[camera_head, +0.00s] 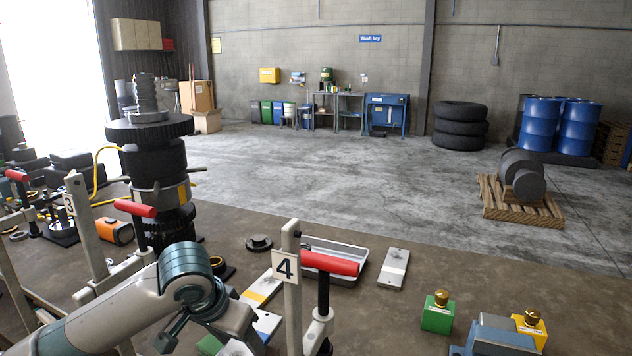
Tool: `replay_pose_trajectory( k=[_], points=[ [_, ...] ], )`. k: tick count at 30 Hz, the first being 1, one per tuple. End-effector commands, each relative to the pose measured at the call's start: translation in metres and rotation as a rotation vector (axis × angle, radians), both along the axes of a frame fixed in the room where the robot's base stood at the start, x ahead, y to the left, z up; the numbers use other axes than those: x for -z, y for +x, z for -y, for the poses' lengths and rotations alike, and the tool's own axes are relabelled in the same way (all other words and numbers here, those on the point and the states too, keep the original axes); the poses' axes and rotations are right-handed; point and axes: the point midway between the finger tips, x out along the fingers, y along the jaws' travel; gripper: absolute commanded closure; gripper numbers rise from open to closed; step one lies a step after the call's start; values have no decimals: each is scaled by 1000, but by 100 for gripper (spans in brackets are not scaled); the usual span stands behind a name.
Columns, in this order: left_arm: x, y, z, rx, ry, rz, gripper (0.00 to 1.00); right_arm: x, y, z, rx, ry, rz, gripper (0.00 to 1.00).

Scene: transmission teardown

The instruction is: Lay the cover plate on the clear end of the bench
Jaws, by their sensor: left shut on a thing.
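My left arm comes in from the lower left, and its wrist bends down to the left gripper (236,345) at the bottom edge. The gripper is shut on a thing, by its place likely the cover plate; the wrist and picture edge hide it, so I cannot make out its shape. The gripper is low over the bench (385,318), left of the post with the number 4 sign. My right gripper is not in view.
A clamp post marked 4 (286,268) with a red-handled clamp (330,263) stands close right of the gripper. A tall dark gear stack (153,165) stands behind. A grey tray (345,252), a pale plate (393,270) and a green block (437,316) lie rightward, with bare bench between.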

Motion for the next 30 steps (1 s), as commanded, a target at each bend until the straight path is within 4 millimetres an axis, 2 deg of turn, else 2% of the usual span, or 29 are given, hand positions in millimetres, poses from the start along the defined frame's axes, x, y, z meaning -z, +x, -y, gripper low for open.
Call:
replay_pose_trajectory(
  k=[1,6,12,30],
  points=[
    [0,-5,-10,-57,3,4,94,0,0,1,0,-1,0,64],
    [1,-23,-35,-239,1,4,94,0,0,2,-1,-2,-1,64],
    [2,-36,-52,-368,-1,2,94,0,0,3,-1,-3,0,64],
    [2,-40,-57,-405,-2,0,94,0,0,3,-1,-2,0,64]
  ],
)
